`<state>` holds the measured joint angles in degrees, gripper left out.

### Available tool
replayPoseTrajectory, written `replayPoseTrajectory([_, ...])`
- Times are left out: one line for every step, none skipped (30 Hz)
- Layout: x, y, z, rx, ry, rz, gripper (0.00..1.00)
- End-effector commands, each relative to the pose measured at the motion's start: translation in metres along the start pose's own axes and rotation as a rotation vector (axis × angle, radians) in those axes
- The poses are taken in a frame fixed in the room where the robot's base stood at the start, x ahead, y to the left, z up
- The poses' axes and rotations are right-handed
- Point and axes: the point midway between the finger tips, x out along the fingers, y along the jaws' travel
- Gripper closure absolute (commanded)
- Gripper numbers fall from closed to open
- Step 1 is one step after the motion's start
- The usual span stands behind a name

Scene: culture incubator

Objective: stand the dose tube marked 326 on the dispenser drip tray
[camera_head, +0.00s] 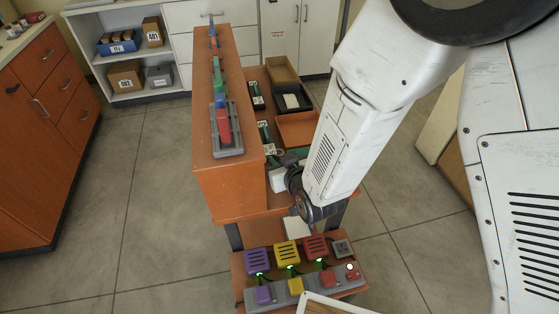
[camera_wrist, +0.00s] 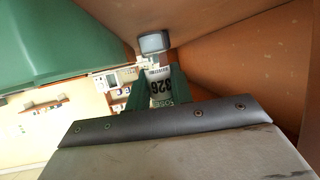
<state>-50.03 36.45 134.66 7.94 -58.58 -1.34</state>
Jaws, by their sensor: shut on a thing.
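In the wrist view my gripper (camera_wrist: 162,84) has its green fingers closed around the dose tube (camera_wrist: 155,73), whose pale label reads 326. A dark grey block-like end (camera_wrist: 153,42) shows just beyond the label; I cannot tell whether it is the tube's cap. In the head view my white arm reaches down over the orange bench, and its wrist hides much of the gripper and the tube. I cannot make out the dispenser drip tray with certainty in either view.
An orange ledge (camera_head: 209,100) with coloured items runs along the bench's left. Open trays (camera_head: 299,130) lie to its right. A panel with purple, yellow and red boxes (camera_head: 287,252) sits in front. Orange walls (camera_wrist: 240,65) and a green surface (camera_wrist: 60,40) are close to the gripper.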

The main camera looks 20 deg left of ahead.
Motion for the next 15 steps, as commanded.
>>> replayPoseTrajectory([0.0026, -0.0022, 0.0054, -0.002, -0.001, -0.003, 1.0])
replayPoseTrajectory([0.0034, -0.0029, 0.0071, -0.002, -0.001, -0.004, 1.0])
replayPoseTrajectory([0.0041, -0.0036, 0.0083, -0.002, 0.0, -0.005, 1.0])
replayPoseTrajectory([0.0044, -0.0039, 0.0086, -0.002, 0.001, -0.005, 1.0])
replayPoseTrajectory([0.0045, -0.004, 0.0086, -0.002, 0.002, -0.006, 1.0])
replayPoseTrajectory([0.0044, -0.0039, 0.0083, -0.002, 0.002, -0.006, 1.0])
replayPoseTrajectory([0.0043, -0.0039, 0.0082, -0.002, 0.002, -0.005, 1.0])
replayPoseTrajectory([0.0043, -0.0037, 0.0082, -0.002, 0.002, -0.005, 1.0])
replayPoseTrajectory([0.0042, -0.0035, 0.0082, -0.002, 0.002, -0.005, 1.0])
replayPoseTrajectory([0.0042, -0.0033, 0.0082, -0.002, 0.002, -0.005, 1.0])
replayPoseTrajectory([0.0042, -0.0031, 0.0084, -0.002, 0.002, -0.005, 1.0])
replayPoseTrajectory([0.0044, -0.0028, 0.0092, -0.002, 0.002, -0.004, 1.0])
replayPoseTrajectory([0.0048, -0.0026, 0.0101, -0.002, 0.001, -0.004, 1.0])
replayPoseTrajectory([0.0051, -0.0025, 0.011, -0.002, 0.001, -0.004, 1.0])
replayPoseTrajectory([0.0052, -0.0022, 0.0109, -0.001, 0.002, -0.004, 0.72])
